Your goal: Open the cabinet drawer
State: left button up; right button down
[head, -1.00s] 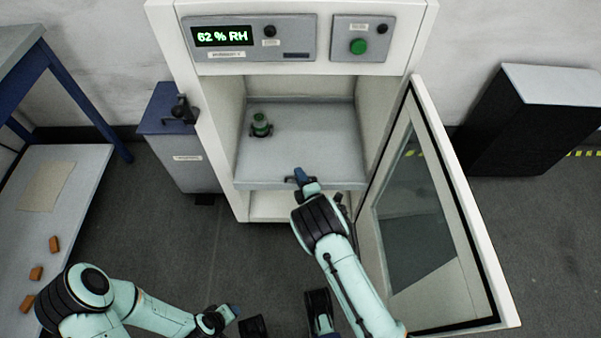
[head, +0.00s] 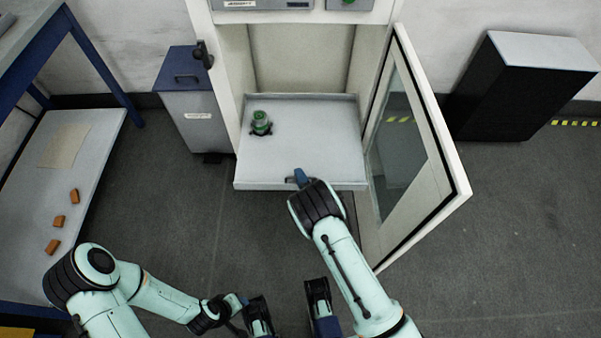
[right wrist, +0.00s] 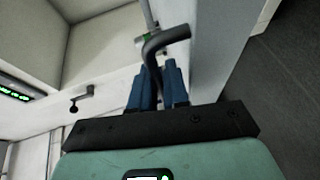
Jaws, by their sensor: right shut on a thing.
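The cabinet (head: 221,75) is white with its glass door (head: 400,140) swung open to the right. Its grey drawer (head: 320,135) is a flat tray with a low rim, sticking out past the cabinet's front. A small green-topped object (head: 261,123) stands on the tray's left side. My right gripper (head: 300,178) is at the drawer's front edge. In the right wrist view its blue fingers (right wrist: 158,85) are shut on the dark bent handle (right wrist: 170,38). My left gripper (head: 258,318) is low in the head view, away from the drawer; its jaws are unclear.
A grey bin with a blue lid (head: 187,110) stands left of the cabinet. A blue-framed table (head: 95,140) with several orange blocks is at the left. A black cabinet (head: 515,95) stands at the right. The floor before the drawer is partly clear.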

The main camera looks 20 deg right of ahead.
pick_arm(q)
jog(key=shift+s+r, duration=0.1)
jog(key=shift+s, duration=0.45)
pick_arm(e)
jog(key=shift+s+a, duration=0.2)
jog(key=shift+s, duration=0.45)
jog(key=c, duration=1.5)
grip_release()
pick_arm(q)
jog(key=shift+g+h, duration=0.3)
jog(key=shift+g, duration=0.4)
jog(key=s+r, duration=0.1)
jog(key=s+d+r+p, duration=0.1)
jog(key=s+r+p, duration=0.1)
jog(key=shift+s+d, duration=0.3)
pick_arm(e)
jog(key=v, duration=1.3)
jog(key=shift+s, duration=0.2)
pick_arm(q)
jog(key=shift+p, duration=0.3)
